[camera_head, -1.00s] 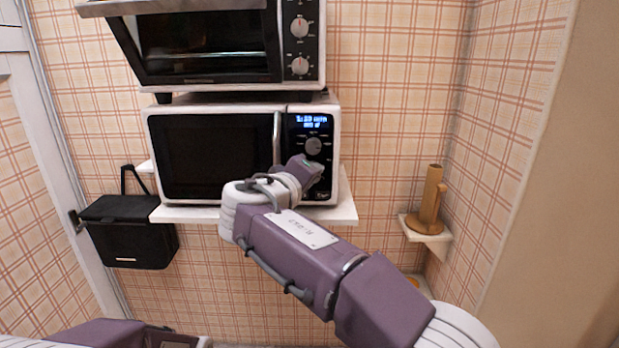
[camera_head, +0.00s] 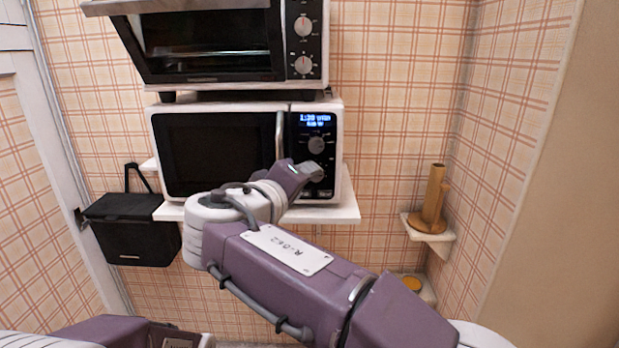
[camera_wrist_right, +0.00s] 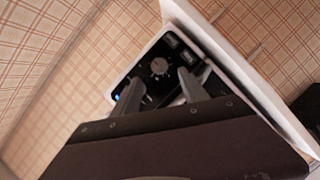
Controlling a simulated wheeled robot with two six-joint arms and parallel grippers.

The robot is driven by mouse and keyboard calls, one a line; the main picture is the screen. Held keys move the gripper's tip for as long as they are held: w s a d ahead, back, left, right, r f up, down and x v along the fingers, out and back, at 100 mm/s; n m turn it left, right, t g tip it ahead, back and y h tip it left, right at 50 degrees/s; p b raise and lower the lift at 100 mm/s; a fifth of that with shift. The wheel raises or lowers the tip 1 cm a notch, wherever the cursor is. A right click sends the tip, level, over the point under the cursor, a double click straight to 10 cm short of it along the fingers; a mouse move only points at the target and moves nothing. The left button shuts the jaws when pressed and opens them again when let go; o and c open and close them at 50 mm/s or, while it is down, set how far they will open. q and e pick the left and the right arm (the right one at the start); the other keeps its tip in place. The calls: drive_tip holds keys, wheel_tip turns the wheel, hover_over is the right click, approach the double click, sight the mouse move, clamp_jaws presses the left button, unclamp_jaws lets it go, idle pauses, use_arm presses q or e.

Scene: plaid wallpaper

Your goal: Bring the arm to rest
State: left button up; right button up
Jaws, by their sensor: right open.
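My right arm reaches in from the lower right of the head view. Its gripper (camera_head: 312,172) is in front of the lower part of the microwave's control panel (camera_head: 316,130). In the right wrist view the two fingers of the right gripper (camera_wrist_right: 160,78) are spread apart with nothing between them. The panel's knob (camera_wrist_right: 160,66) shows beyond the gap. I cannot tell whether a finger touches the panel. Part of my left arm shows at the bottom left of the head view, with its gripper out of sight.
The white microwave (camera_head: 225,106), door shut and display lit, stands on a shelf (camera_head: 338,212). A toaster oven (camera_head: 205,45) is above it. A black bin (camera_head: 131,230) hangs at left. A wooden holder (camera_head: 433,200) stands on a corner shelf at right.

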drive_tip(key=shift+v, duration=1.15)
